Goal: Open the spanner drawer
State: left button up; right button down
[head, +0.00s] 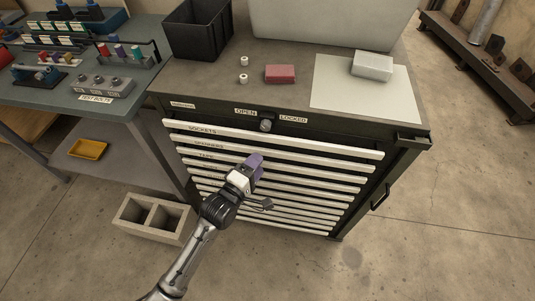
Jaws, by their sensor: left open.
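The tool cabinet (160,93) stands in the middle of the head view, with a stack of drawers that have long pale handle strips. The spanner drawer (330,163), labelled "SPANNERS", is the second from the top, under "SOCKETS" and above "TAPE". All drawers look closed. A round lock knob (265,125) sits above them between the "OPEN" and "LOCKED" labels; I cannot tell its setting. My left gripper (255,164), with purple fingers, is open in front of the upper drawers. It hides part of their fronts; contact with a handle cannot be told. My right gripper is out of view.
On the cabinet top are a black bin (198,30), a red block (280,74), two small white rings and a grey block (372,66) on a pale sheet. A workbench (130,20) adjoins at left. A concrete block (148,222) lies on the floor.

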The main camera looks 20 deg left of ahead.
aim_at(266, 154)
pick_arm(q)
jog(key=b+x, duration=0.1)
jog(key=x, duration=0.3)
jog(key=shift+d+f, duration=0.1)
jog(key=shift+b+x, duration=0.35)
jog(key=shift+x, duration=0.7)
jog(key=shift+c, duration=0.3)
jog(key=c, duration=0.6)
grip_shut()
